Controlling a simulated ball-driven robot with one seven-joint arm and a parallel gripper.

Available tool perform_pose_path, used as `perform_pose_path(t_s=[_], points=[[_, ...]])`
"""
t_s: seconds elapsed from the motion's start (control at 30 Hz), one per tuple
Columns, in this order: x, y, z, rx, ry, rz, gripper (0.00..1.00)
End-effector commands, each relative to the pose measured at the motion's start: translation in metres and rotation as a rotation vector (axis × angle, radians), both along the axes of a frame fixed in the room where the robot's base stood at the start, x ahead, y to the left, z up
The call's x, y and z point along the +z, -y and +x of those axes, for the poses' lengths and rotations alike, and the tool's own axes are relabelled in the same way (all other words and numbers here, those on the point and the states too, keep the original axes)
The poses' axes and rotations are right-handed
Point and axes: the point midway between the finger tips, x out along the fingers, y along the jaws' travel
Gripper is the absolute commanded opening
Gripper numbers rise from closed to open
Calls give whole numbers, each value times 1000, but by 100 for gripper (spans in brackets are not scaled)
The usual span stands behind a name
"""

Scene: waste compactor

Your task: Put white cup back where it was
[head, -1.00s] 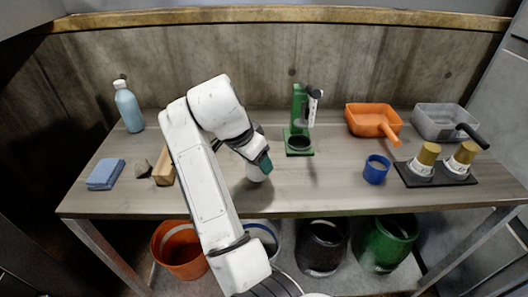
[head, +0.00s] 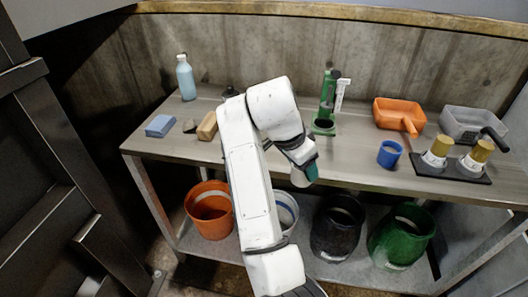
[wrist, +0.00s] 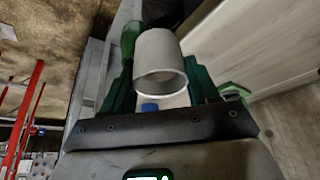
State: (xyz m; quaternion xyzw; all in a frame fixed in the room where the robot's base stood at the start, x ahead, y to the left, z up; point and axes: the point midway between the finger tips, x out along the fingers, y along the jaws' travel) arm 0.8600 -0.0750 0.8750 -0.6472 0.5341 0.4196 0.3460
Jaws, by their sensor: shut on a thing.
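The white cup (wrist: 160,62) is held between the two green fingers of my gripper (wrist: 158,85) in the wrist view, its open rim facing the camera. In the head view my gripper (head: 308,172) is at the table's front edge, right of the wooden block. There the cup (head: 299,179) shows only as a small pale part below the green finger. The fingers are shut on it. The contact with any surface is hidden in the head view.
The table (head: 350,172) carries a blue cup (head: 390,154), orange scoop (head: 400,114), green stand (head: 326,100), wooden block (head: 207,126), blue sponge (head: 160,126) and blue bottle (head: 186,78). Several bins, including an orange one (head: 209,210) and a green one (head: 402,237), stand below. A dark frame (head: 60,170) is at left.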

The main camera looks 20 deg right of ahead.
Motion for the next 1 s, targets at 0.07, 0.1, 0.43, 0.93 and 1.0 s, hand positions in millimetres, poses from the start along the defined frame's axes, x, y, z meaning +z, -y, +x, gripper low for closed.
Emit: perform_pose_path(t_s=[0.07, 0.1, 0.43, 0.93, 1.0], points=[[-2, -1, -1, 13, 0, -1, 22], [-4, -3, -2, 38, -1, 0, 22], [-26, -18, -12, 248, 0, -2, 22], [-84, -56, -38, 817, -2, -1, 22], [-91, -61, -41, 890, -1, -1, 22]])
